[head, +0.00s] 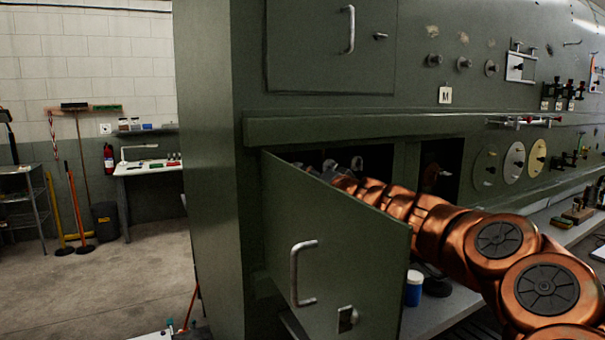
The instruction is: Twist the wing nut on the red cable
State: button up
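My copper-coloured arm reaches in from the right, through an open compartment in the green panel. I cannot make out a red cable in the compartment.
The door swings out toward me, with a metal handle (298,272) and latch (347,318). A ledge (370,126) runs above the openings. A blue jar (414,288) stands on the grey shelf below my arm. Open floor (110,285) lies at left.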

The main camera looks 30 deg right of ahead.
jog(key=shift+w+d+p, duration=0.15)
jog(key=shift+w+p, duration=0.1)
jog(key=shift+w, duration=0.95)
jog(key=shift+w+d+p, duration=0.1)
jog(key=shift+w+p, duration=0.15)
jog(key=shift+w, duration=0.95)
jog(key=shift+c, duration=0.2)
grip_shut()
